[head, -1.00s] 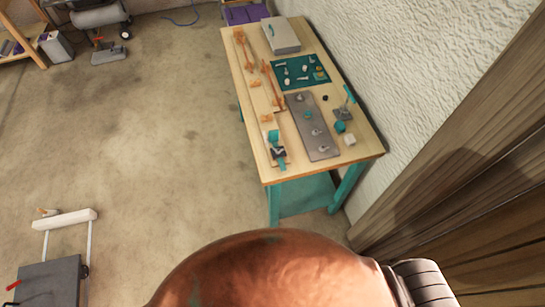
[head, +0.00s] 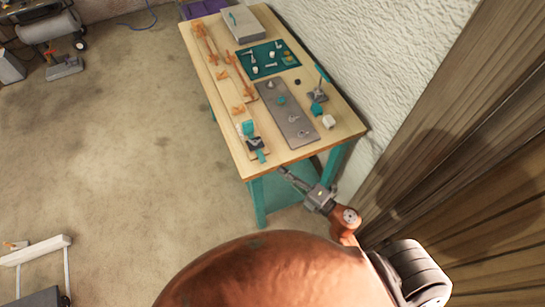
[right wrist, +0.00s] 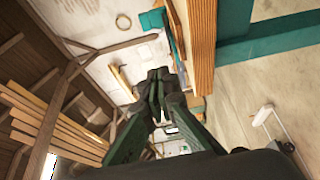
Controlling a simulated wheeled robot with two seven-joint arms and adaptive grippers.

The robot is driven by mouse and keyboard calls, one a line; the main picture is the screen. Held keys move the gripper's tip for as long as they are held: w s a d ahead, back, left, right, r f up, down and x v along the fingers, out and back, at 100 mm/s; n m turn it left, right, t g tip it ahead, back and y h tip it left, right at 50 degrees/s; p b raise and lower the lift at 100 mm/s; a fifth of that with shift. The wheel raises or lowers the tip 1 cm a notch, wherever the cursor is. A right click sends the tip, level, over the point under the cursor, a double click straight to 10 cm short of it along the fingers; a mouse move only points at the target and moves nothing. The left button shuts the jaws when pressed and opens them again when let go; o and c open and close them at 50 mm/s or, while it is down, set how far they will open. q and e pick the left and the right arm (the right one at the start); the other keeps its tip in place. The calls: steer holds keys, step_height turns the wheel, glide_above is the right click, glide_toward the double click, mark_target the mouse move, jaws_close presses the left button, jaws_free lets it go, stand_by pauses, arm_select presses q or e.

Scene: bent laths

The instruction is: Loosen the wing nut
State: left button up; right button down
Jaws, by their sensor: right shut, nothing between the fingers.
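I cannot tell at this size which fitting is the wing nut. My right gripper (head: 287,174) is at the bench's front edge, apart from the plate and nearer to me. It is shut and empty. In the right wrist view its dark fingers (right wrist: 158,85) are together beside the wooden bench edge (right wrist: 202,45). My left gripper is not in view.
The wooden bench (head: 340,118) stands against a white wall. A teal mat (head: 270,70) with small parts and a grey box (head: 243,24) lie farther back. A board with orange pieces (head: 238,109) and a teal-and-grey clamp (head: 254,143) is at left. A white cube (head: 328,121) is at right.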

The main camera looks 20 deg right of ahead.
mark_target(263, 152)
steer(key=x, duration=0.9)
steer(key=shift+w+a+r+p, duration=0.1)
steer(key=shift+w+a+p, duration=0.05)
steer(key=shift+w+p, duration=0.25)
steer(key=shift+w+d, duration=0.35)
steer(key=shift+w, duration=0.5)
steer(key=shift+w+d, duration=0.35)
steer(key=shift+w, duration=0.55)
steer(key=shift+w+a+y, duration=0.1)
steer(key=shift+w+y, duration=0.05)
steer(key=shift+y, duration=0.15)
